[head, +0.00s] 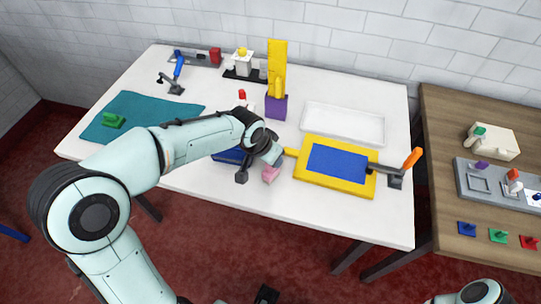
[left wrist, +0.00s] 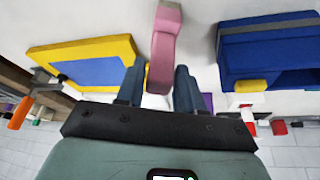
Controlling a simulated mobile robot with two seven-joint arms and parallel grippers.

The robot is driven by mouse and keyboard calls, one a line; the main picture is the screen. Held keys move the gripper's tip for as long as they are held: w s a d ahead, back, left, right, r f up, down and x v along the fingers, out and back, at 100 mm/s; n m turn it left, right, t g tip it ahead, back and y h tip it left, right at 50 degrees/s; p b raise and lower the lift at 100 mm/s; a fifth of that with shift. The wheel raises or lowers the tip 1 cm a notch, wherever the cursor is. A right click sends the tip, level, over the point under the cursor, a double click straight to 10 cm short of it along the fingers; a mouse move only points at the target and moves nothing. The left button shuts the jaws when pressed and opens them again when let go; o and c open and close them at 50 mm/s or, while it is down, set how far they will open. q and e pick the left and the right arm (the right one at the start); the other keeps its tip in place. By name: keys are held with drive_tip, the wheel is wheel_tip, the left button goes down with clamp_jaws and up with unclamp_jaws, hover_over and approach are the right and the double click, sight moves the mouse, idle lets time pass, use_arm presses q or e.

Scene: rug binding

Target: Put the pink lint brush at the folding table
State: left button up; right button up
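The pink lint brush (head: 271,174) is at the near side of the white table (head: 385,221), between a blue block and a yellow-framed board. In the left wrist view the pink brush (left wrist: 165,45) stretches away from between my fingers. My left gripper (left wrist: 158,85) has a finger close on each side of its handle and appears shut on it. In the head view my left wrist partly hides this hold. I cannot tell which table is the folding table; a wooden table (head: 440,115) stands at the right. My right gripper is not in view.
The yellow board with a blue panel (head: 335,160) lies right of the brush, with an orange-handled tool (head: 412,158) beside it. The blue block (left wrist: 265,50) is on the other side. A white tray (head: 343,123), a yellow-purple stand (head: 276,105) and a teal mat (head: 150,107) lie farther back.

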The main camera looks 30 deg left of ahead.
use_arm(q)
drive_tip(key=shift+o, duration=1.2)
drive_tip(key=shift+r, duration=0.25)
drive_tip(key=p+v, duration=0.1)
drive_tip(key=v, duration=1.1)
drive_tip(key=shift+f, duration=0.1)
